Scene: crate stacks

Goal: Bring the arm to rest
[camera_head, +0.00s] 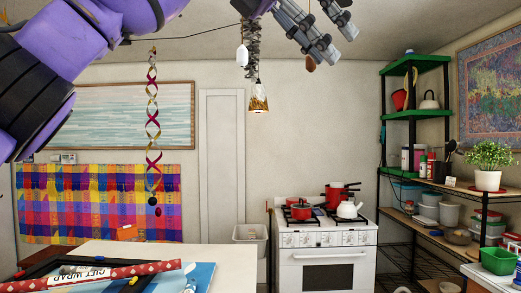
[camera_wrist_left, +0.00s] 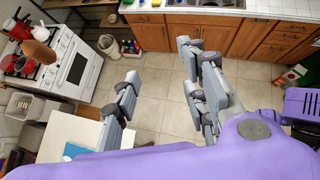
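My left arm (camera_head: 85,40) is purple and black and comes in from the upper left of the head view. It is raised high and runs across the top edge of the picture. My left gripper (camera_head: 338,42) is at the top centre, with its grey fingers pointing down and to the right. In the left wrist view the left gripper (camera_wrist_left: 158,68) has its fingers wide apart, with only floor tiles showing between them. It holds nothing. Part of the gripper is cut off by the top of the head view. My right gripper is in neither view.
A hanging lamp (camera_head: 258,98) and a twisted hanging ornament (camera_head: 153,130) are near the arm in the picture. A white stove (camera_head: 326,272) with red pots, a shelf rack (camera_head: 415,115) and a white table (camera_head: 235,258) with gift wrap stand below. Open floor (camera_wrist_left: 160,100) lies beneath the gripper.

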